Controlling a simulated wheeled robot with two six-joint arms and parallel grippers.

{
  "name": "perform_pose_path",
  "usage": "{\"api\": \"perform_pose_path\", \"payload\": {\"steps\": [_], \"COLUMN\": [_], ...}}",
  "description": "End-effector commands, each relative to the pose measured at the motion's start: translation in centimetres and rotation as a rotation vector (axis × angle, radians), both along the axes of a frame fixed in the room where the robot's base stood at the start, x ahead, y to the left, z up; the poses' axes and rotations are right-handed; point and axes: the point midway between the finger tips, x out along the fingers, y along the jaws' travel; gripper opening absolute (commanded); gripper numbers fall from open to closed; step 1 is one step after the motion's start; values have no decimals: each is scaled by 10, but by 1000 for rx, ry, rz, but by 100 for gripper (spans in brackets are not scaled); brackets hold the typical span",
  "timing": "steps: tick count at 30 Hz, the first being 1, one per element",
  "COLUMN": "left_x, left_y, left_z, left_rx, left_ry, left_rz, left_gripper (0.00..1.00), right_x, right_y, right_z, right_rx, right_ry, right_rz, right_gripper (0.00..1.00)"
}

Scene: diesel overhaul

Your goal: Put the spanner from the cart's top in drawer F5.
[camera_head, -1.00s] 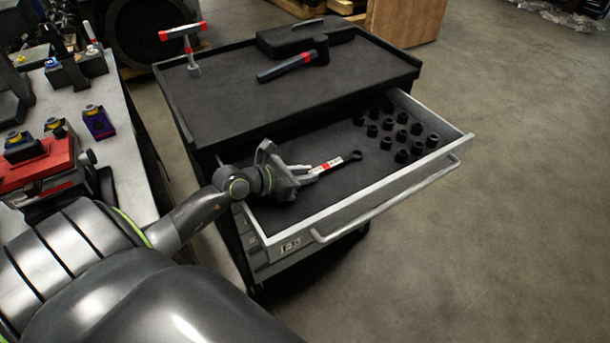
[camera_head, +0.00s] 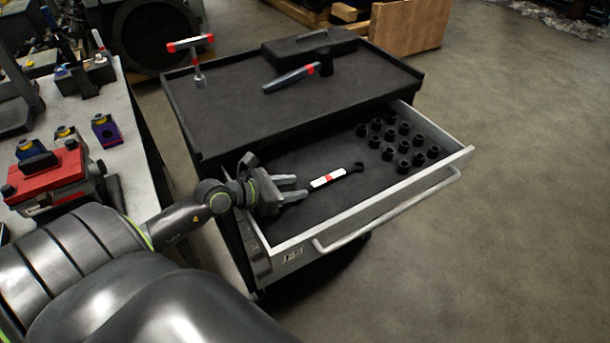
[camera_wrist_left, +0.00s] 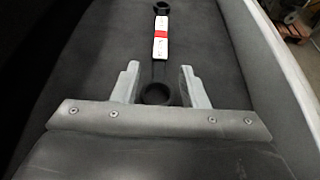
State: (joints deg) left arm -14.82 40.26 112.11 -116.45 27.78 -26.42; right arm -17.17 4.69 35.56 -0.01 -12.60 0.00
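The spanner (camera_head: 336,176) is dark with a white and red band on its handle. It lies on the black floor of the open drawer (camera_head: 400,196), in its left-middle part. My left gripper (camera_head: 299,188) is low inside the drawer at the spanner's near end, with its fingers apart. In the left wrist view the spanner (camera_wrist_left: 160,45) points away from the open gripper (camera_wrist_left: 159,80), its near ring end between the fingers and apart from both. The drawer's front label is too small to read surely. My right gripper is not in view.
Several black sockets (camera_head: 404,146) stand at the drawer's right end. On the cart's top (camera_head: 235,115) are a hammer (camera_head: 291,79), a T-handled tool (camera_head: 194,60) and a black case (camera_head: 308,46). A workbench with a red device (camera_head: 45,174) is on the left.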

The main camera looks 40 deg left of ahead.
Motion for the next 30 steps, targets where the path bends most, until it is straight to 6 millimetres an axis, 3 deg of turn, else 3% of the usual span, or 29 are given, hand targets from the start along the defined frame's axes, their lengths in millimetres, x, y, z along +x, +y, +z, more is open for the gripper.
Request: {"api": "perform_pose_path", "payload": {"steps": [1,6,12,30], "left_x": [-11,-37,-54,-59], "left_y": [5,15,23,24], "left_z": [8,18,24,26], "left_rx": [4,4,2,0], "left_ry": [4,4,0,-1], "left_rz": [-1,-2,-2,0], "left_gripper": [40,40,40,40], "right_x": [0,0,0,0], "right_y": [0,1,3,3], "right_z": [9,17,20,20], "right_rx": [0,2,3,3], "right_ry": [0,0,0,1], "right_rz": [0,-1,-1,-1], "right_gripper": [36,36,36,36]}}
